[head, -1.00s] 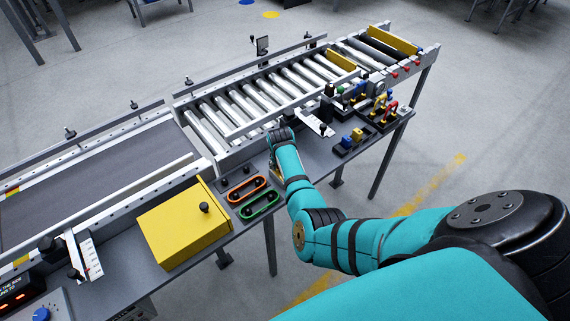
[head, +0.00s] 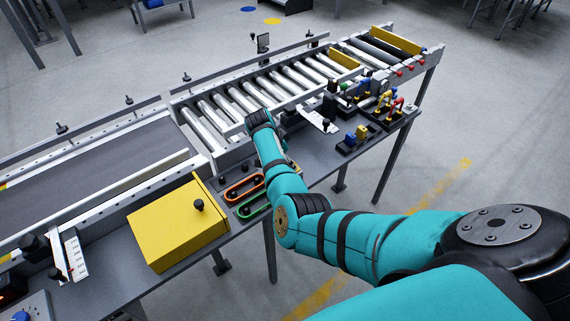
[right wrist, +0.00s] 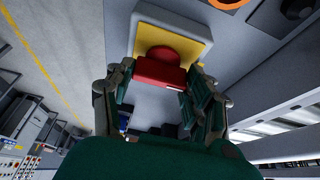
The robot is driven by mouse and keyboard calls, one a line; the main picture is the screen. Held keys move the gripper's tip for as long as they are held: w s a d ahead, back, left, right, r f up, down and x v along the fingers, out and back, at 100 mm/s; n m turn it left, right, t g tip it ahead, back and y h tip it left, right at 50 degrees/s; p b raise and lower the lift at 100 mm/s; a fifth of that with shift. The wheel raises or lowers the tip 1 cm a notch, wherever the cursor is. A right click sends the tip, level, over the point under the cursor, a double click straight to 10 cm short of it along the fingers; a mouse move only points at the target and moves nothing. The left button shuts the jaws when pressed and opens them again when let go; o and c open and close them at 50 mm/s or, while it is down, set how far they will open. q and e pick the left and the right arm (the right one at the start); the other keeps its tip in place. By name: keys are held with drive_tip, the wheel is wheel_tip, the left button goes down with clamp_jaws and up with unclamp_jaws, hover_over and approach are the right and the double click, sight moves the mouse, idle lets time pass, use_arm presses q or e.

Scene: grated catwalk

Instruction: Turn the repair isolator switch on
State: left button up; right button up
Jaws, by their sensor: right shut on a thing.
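The repair isolator switch shows in the right wrist view as a red knob (right wrist: 161,68) on a yellow plate (right wrist: 188,35) with a pale housing around it. My right gripper (right wrist: 160,82) has its two fingers on either side of the red knob and is shut on it. The knob's exact angle is hard to read. In the head view, my teal right arm reaches over the bench and hides the switch and the fingertips. My left gripper is not in view.
A yellow box (head: 165,235) with a black knob stands left of my arm. Orange (head: 243,187) and green (head: 252,205) oval frames lie between them. A roller conveyor (head: 235,112) runs behind. Racks with small coloured parts (head: 383,108) stand to the right.

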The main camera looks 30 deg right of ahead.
idle(0.4)
drive_tip(key=o, duration=1.2)
drive_tip(key=v, duration=1.2)
drive_tip(key=shift+w, duration=0.1)
